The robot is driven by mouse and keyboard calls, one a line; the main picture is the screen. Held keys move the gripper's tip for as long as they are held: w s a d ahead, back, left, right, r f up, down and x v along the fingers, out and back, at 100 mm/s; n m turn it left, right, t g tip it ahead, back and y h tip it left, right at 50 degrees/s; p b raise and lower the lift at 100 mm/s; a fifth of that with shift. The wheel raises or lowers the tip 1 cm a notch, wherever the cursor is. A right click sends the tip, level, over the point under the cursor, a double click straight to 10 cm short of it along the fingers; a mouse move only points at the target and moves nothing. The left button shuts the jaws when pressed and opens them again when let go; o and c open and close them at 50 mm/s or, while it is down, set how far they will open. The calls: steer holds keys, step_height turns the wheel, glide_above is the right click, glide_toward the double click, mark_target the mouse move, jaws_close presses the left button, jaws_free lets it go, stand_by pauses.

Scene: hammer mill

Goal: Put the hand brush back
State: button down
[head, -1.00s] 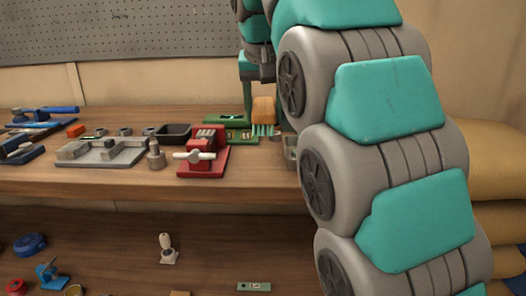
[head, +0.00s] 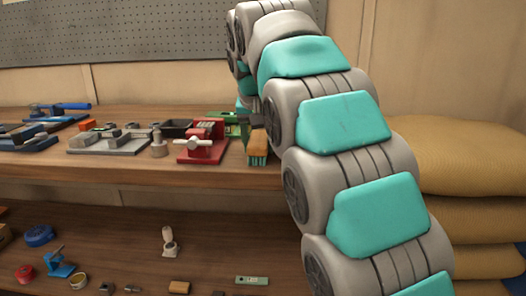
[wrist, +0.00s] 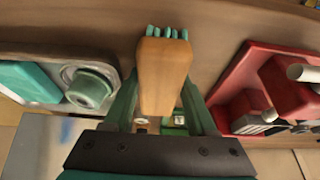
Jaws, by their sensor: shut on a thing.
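The hand brush (head: 258,144) has an orange-brown wooden body and teal bristles. In the wrist view the brush (wrist: 163,75) sits between the two green fingers of my gripper (wrist: 160,100), with its bristles pointing to the top of the picture. My gripper is shut on it. In the head view the brush is near the front edge of the upper shelf, right of the red vise, with its bristles hanging downward. My arm hides most of the gripper there. I cannot tell whether the bristles touch the shelf.
A red vise (head: 203,142) stands just left of the brush. A grey tray with a teal-green round part (wrist: 88,88) lies on the brush's other side in the wrist view. A black bin (head: 175,129) and a grey fixture (head: 108,140) are farther left. Stacked sacks (head: 470,170) stand at right.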

steer(key=shift+c, duration=1)
jaws_free()
